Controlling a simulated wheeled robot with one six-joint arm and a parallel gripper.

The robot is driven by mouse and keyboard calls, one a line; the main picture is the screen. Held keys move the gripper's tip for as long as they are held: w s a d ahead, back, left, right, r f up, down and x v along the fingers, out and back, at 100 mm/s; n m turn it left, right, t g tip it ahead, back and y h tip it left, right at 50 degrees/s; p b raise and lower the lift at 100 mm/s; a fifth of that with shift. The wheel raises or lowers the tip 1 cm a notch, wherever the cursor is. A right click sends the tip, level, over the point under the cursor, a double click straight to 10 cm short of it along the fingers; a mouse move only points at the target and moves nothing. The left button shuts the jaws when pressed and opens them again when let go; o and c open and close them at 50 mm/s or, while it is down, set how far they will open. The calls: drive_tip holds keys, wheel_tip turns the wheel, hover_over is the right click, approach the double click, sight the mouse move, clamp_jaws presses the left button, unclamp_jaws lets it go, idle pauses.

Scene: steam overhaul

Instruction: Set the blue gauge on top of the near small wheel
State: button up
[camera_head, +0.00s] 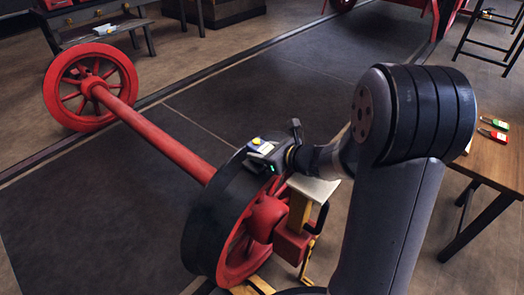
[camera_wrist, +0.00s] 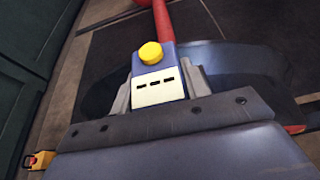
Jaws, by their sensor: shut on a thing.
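The blue gauge (camera_wrist: 168,54) has a white face with dark marks and a yellow knob, and it sits between my fingers in the wrist view. My gripper (camera_wrist: 158,88) is shut on it. In the head view the gauge (camera_head: 257,147) and my gripper (camera_head: 272,157) are at the top of the near small wheel (camera_head: 210,222). This wheel has a broad dark tyre and red spokes. Its dark rim (camera_wrist: 245,62) shows behind the gauge in the wrist view. I cannot tell whether the gauge touches the rim. My arm hides the area to the right.
A red axle (camera_head: 160,130) runs from the near wheel to the far red wheel (camera_head: 90,87). A stand with a pale top plate (camera_head: 316,190) is beside the near wheel. A wooden table (camera_head: 497,165) with green and red items stands at right. The dark floor beyond is clear.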

sight(262, 146)
drive_tip(key=o, duration=1.4)
drive_tip(key=shift+o, duration=0.2)
drive_tip(key=shift+r, duration=0.1)
wheel_tip(262, 146, up, 12)
drive_tip(key=p, duration=1)
drive_tip(key=shift+f, duration=0.25)
idle(0.4)
wheel_tip(262, 146, down, 7)
drive_tip(key=b, duration=0.6)
